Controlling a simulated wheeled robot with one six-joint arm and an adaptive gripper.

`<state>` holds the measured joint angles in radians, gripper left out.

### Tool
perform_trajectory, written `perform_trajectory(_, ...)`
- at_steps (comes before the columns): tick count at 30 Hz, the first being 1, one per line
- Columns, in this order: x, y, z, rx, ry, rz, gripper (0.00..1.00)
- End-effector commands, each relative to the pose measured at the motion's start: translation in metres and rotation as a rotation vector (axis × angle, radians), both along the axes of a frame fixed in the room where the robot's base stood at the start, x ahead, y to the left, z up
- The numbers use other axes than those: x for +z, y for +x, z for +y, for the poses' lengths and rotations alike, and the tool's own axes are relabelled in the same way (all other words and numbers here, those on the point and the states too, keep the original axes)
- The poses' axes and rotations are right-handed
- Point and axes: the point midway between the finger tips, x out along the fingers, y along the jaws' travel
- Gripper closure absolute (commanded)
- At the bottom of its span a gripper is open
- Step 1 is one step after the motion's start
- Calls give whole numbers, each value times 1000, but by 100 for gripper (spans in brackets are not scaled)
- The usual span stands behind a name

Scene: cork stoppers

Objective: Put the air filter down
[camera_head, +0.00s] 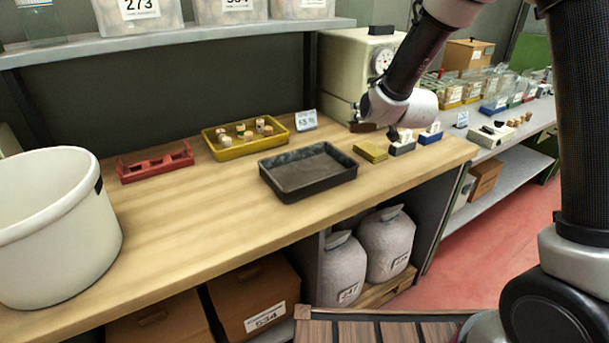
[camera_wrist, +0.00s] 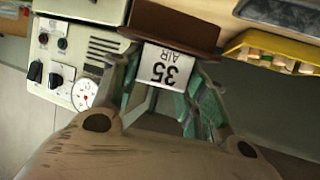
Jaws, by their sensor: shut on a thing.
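The air filter is a brown piece (camera_wrist: 178,22) with a white label (camera_wrist: 167,66) reading "35 AIR", upside down in the wrist view. My gripper (camera_wrist: 166,72) is shut on it, with the greenish fingers on either side of the label. In the head view my gripper (camera_head: 363,108) is over the back right of the wooden table, in front of the cream machine. A brown bit of the filter (camera_head: 362,127) shows below it; the rest is hidden by my wrist. I cannot tell whether the filter touches the table.
A black tray (camera_head: 308,196) stands empty mid-table. A yellow tray (camera_head: 228,153) with several corks and a red rack (camera_head: 157,163) stand left. Olive pads (camera_head: 370,151) and small blocks (camera_head: 402,148) lie right. A cream machine (camera_head: 345,65) stands behind. The front-left tabletop is clear beside a white bucket (camera_head: 55,240).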

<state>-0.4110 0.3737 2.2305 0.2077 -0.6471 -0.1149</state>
Motion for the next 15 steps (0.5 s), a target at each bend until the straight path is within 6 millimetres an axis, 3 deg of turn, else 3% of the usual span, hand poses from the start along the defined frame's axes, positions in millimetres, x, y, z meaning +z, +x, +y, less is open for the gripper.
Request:
perform_trajectory(1, 2, -14, 33, 60, 0, -1, 80)
perform_trajectory(3, 3, -33, 70, 133, -1, -1, 80)
perform_trajectory(6, 4, -58, 112, 217, 1, -2, 80)
perform_trajectory(10, 5, -82, 145, 287, 2, -1, 80)
perform_trajectory(15, -13, -93, 159, 320, -2, 4, 80)
